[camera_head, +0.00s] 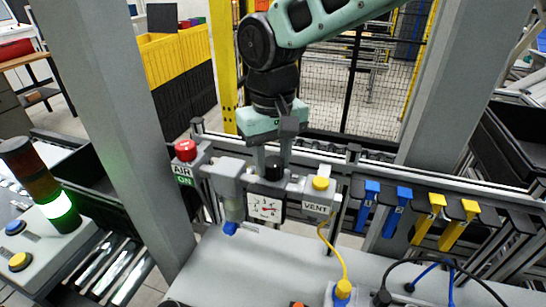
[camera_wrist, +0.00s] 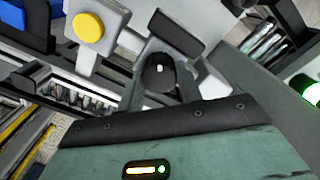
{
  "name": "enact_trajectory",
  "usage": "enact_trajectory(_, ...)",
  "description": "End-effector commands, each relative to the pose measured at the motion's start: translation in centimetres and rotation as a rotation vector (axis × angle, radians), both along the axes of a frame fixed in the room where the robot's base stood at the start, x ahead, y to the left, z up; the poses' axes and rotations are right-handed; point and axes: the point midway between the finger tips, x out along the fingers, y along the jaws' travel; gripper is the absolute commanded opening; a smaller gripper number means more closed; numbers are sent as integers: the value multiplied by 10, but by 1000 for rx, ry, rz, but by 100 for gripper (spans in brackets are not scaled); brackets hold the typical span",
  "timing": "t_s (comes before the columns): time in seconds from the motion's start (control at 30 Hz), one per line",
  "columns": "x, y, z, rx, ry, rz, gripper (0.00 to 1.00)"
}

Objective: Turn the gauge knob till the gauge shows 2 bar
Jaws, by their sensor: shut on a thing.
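The black gauge knob (camera_head: 274,172) sits on top of the grey regulator block, and my gripper (camera_head: 271,162) reaches down onto it from above. In the wrist view the round knob (camera_wrist: 159,74) with a small white mark lies between the two fingers of my gripper (camera_wrist: 160,84), which is shut on it. The square white gauge (camera_head: 265,208) faces forward just below the knob. Its face has dark figures and a red needle; the exact reading is too small to tell.
A red AIR button (camera_head: 185,150) stands left of the regulator, with a green ON label. A yellow VENT button (camera_head: 321,183) is close on the right and also shows in the wrist view (camera_wrist: 88,27). Blue and yellow clips (camera_head: 428,222) hang along the rail. A lit green stack light (camera_head: 58,206) is at left.

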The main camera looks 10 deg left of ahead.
Motion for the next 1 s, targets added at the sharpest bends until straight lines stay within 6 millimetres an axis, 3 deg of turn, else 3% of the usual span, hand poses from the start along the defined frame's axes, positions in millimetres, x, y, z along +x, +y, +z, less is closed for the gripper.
enact_trajectory(1.0, -1, 1, 3, 3, -4, 964, 12)
